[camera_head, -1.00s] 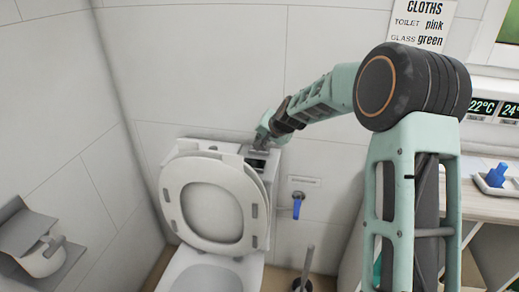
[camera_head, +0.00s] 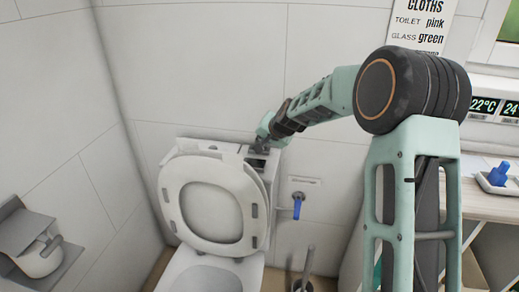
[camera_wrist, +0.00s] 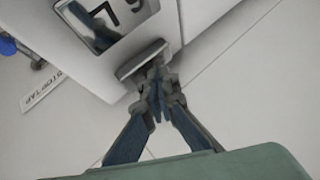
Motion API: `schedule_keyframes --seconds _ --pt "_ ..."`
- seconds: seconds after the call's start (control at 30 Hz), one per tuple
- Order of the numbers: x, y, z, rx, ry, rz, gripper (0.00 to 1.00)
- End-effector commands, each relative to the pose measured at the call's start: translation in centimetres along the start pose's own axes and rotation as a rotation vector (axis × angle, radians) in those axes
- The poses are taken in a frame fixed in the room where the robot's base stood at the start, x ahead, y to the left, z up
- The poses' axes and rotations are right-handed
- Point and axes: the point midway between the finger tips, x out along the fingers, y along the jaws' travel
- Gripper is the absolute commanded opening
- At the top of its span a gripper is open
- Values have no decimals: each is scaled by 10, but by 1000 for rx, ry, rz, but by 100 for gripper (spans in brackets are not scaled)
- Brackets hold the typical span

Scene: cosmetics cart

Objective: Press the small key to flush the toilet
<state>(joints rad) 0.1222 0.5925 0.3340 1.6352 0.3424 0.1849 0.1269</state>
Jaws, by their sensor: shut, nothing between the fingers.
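The toilet (camera_head: 208,270) stands against the tiled wall with its seat and lid (camera_head: 212,205) raised against the white cistern (camera_head: 190,147). My gripper (camera_head: 260,148) is at the cistern's right end. In the wrist view my gripper (camera_wrist: 157,72) is shut and empty, its fingertips at a small grey bar (camera_wrist: 141,58) at the cistern's edge. This bar looks like the small key, but I cannot tell whether it is pressed down.
A blue-handled tap (camera_head: 297,206) is on the wall right of the toilet, with a toilet brush (camera_head: 303,283) below. A paper holder (camera_head: 38,250) is on the left. A counter (camera_head: 480,205) with a blue item (camera_head: 498,174) stands at right.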

Motion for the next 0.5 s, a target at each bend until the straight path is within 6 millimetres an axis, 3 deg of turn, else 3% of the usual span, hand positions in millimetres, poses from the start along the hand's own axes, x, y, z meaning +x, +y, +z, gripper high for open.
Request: schedule_keyframes --seconds 0.5 --pt "5 4 5 0 -3 1 0"
